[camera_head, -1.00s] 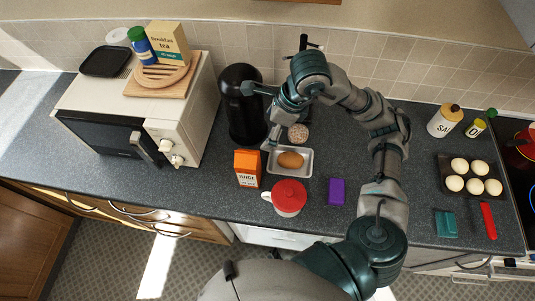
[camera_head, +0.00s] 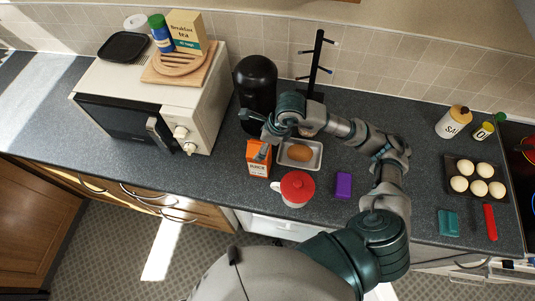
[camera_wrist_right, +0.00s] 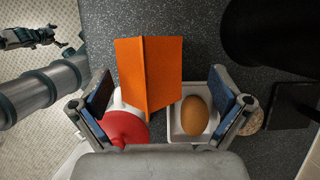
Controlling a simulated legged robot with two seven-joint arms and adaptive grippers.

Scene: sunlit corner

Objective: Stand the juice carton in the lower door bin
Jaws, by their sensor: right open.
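The orange juice carton (camera_head: 258,170) stands upright on the dark counter, left of the metal tray and behind the red-lidded white mug. Its orange gabled top (camera_wrist_right: 148,75) fills the middle of the right wrist view. My right gripper (camera_head: 258,143) is open above the carton. In the wrist view its two fingers (camera_wrist_right: 163,100) are spread wide, with the carton's top ahead of the gap and apart from both fingers. A part that looks like my left gripper (camera_wrist_right: 30,37) shows small at the wrist view's left, its jaw state unclear. The lower door bin is not seen.
Close to the carton are the red-lidded mug (camera_head: 297,188), the metal tray (camera_head: 316,161) with a brown egg (camera_head: 299,153), and a black cylinder (camera_head: 255,85). A purple block (camera_head: 343,185) lies to the right. The microwave (camera_head: 140,105) stands left. Counter in front of it is clear.

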